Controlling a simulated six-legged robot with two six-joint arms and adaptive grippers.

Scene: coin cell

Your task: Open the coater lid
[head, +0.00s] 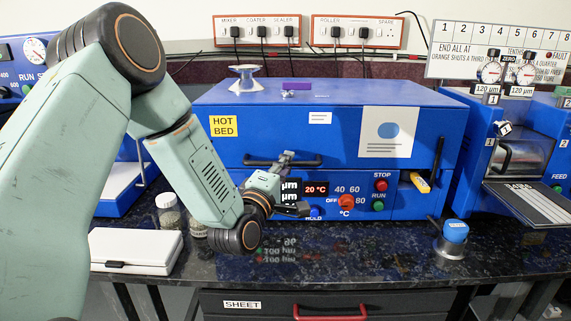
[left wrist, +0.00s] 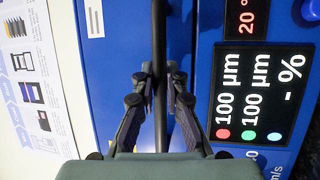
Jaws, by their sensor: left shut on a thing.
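The coater is the wide blue machine with a yellow HOT BED label (head: 223,126). Its blue lid (head: 285,130) is down, with a black bar handle (head: 258,162) along the front. Below the lid, the front panel has a red temperature display (head: 315,188); a dark thickness display (left wrist: 259,95) shows in the left wrist view. My right gripper is not in view.
A silver stand (head: 245,77) and a purple block (head: 296,86) are on top of the machine. A white case (head: 135,250) and jars (head: 168,212) sit at left. A blue-capped container (head: 454,238) stands at right front. The counter's front middle is clear.

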